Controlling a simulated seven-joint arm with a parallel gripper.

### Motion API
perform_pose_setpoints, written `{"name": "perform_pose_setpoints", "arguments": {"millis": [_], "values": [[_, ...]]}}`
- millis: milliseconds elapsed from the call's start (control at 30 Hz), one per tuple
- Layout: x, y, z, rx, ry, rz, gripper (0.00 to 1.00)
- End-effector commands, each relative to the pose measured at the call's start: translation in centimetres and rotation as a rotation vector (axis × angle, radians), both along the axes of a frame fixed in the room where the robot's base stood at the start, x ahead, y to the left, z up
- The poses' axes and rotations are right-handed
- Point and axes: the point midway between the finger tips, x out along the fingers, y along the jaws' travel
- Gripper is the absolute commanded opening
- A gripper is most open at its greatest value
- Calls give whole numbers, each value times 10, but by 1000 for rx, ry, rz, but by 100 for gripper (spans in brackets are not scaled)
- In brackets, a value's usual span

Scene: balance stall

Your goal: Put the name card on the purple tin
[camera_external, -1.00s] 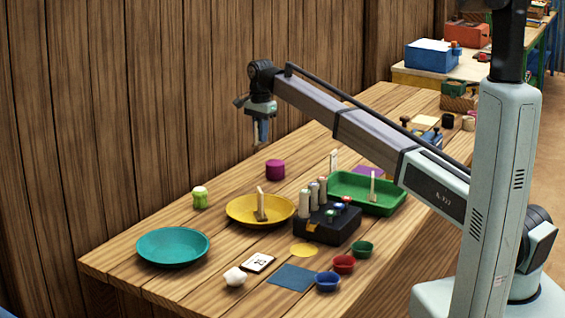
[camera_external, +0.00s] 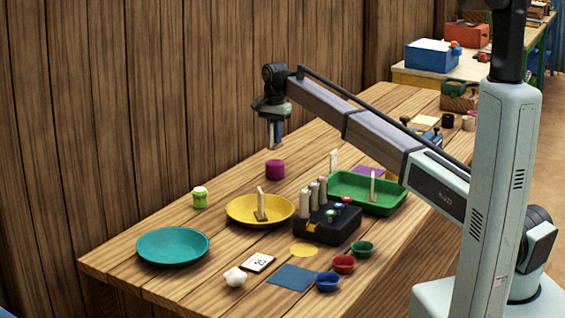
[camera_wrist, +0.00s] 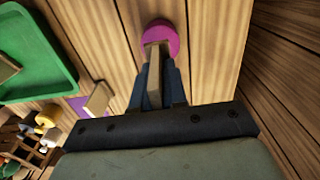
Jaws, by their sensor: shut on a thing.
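The purple tin (camera_external: 275,169) stands upright on the table near the wooden wall. It also shows in the wrist view (camera_wrist: 161,33), just beyond my fingertips. My gripper (camera_external: 275,135) points down above the tin, with a gap between. It is shut on a thin, pale tan piece (camera_wrist: 154,75), which looks like the name card seen nearly edge-on. Its face and any writing are hidden. In the wrist view the piece's far end overlaps the tin's near edge, but the outside view shows it in the air, not touching.
Similar pale cards stand at the yellow plate (camera_external: 236,214), the green tray (camera_external: 400,202) and behind the tray. A black block with upright cylinders (camera_external: 330,228) stands in front. A green jar (camera_external: 200,198) stands left of the tin.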

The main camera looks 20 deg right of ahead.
Motion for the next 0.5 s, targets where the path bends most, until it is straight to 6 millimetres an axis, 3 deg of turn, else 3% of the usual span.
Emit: {"name": "perform_pose_setpoints", "arguments": {"millis": [500], "values": [[0, 0, -47, 0, 0, -1, 0]]}}
